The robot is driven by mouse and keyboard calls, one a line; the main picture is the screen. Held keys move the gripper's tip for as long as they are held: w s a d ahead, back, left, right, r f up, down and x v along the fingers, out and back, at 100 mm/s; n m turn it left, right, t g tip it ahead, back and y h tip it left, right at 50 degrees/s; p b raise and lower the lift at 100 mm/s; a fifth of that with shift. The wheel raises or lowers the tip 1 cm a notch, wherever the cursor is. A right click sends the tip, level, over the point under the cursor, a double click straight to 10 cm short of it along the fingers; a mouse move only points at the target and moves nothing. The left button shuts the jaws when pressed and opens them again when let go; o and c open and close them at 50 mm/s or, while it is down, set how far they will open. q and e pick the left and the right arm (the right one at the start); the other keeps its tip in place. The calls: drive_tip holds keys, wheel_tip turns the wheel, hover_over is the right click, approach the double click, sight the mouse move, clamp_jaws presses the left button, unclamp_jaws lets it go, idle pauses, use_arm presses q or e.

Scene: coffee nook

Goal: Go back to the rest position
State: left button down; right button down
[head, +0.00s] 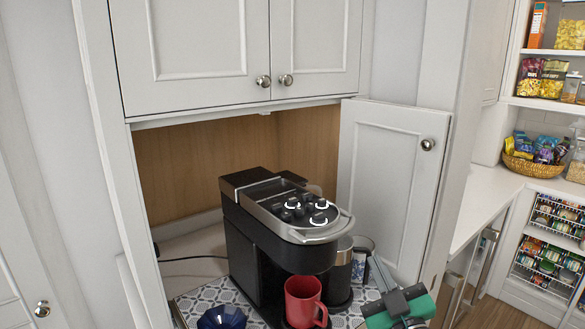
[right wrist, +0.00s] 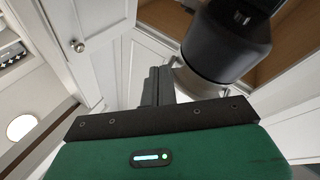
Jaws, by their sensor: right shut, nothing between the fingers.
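My right gripper (head: 379,270) is at the lower right of the head view, beside the right side of the coffee machine (head: 262,235). Its grey fingers are shut with nothing between them and point up and left. In the right wrist view the shut fingers (right wrist: 156,88) stand beyond the green gripper body, left of a dark rounded object (right wrist: 226,45) that looks like part of the machine. A red mug (head: 304,300) stands under the machine's front, apart from the gripper. My left gripper is in neither view.
An open cabinet door (head: 390,190) stands just behind the right gripper. A dark blue ribbed item (head: 222,318) is at the lower left on the patterned mat (head: 200,299). A glass jar (head: 362,262) is right of the machine. A counter (head: 492,195) and pantry shelves lie farther right.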

drive_tip(key=s+d+f+m+g+h, duration=0.3)
drive_tip(key=f+g, duration=0.1)
drive_tip(key=f, duration=0.6)
drive_tip(key=s+d+f+m+g+h, duration=0.2)
drive_tip(key=s+d+f+g, duration=0.15)
drive_tip(key=f, duration=0.65)
drive_tip(key=s+f+g, duration=0.5)
drive_tip(key=s+f, duration=0.3)
drive_tip(key=s, duration=0.3)
drive_tip(key=s+f+g, duration=0.6)
drive_tip(key=s+f, duration=0.1)
drive_tip(key=s, duration=0.4)
wheel_tip(320, 180, down, 30)
drive_tip(key=s+d+f+g, duration=0.1)
drive_tip(key=s+d+f, duration=0.1)
drive_tip(key=s+f, duration=0.7)
drive_tip(key=s+d+f+g, duration=0.1)
drive_tip(key=s+d+f, duration=0.1)
drive_tip(key=s+f, duration=0.8)
drive_tip(key=shift+f, duration=0.6)
